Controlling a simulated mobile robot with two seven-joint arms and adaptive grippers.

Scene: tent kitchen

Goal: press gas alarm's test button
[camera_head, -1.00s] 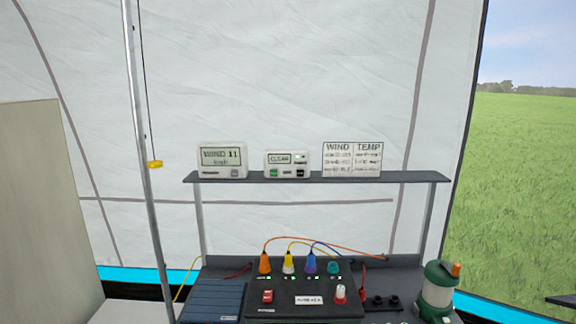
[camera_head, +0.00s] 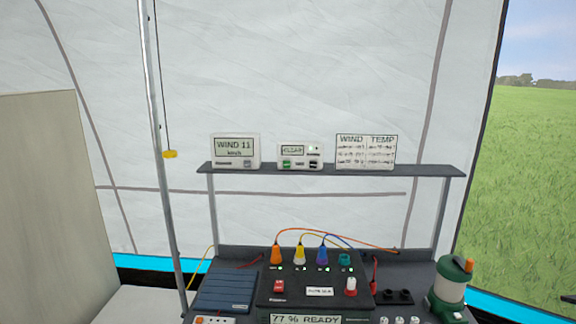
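The gas alarm is most likely the small white box (camera_head: 300,155) in the middle of the dark shelf. Its display reads "CLEAR", and it has a green button (camera_head: 287,164) at lower left and a dark button (camera_head: 314,165) at lower right. The button labels are too small to read, so I cannot tell which one is the test button. Neither of my grippers shows in the head view.
The shelf (camera_head: 430,171) also holds a "WIND 11" display (camera_head: 236,150) and a wind and temperature card (camera_head: 365,151). Below stands a black power box (camera_head: 268,299) with coloured plugs. A green lantern (camera_head: 450,290) stands right, a metal pole (camera_head: 165,210) left.

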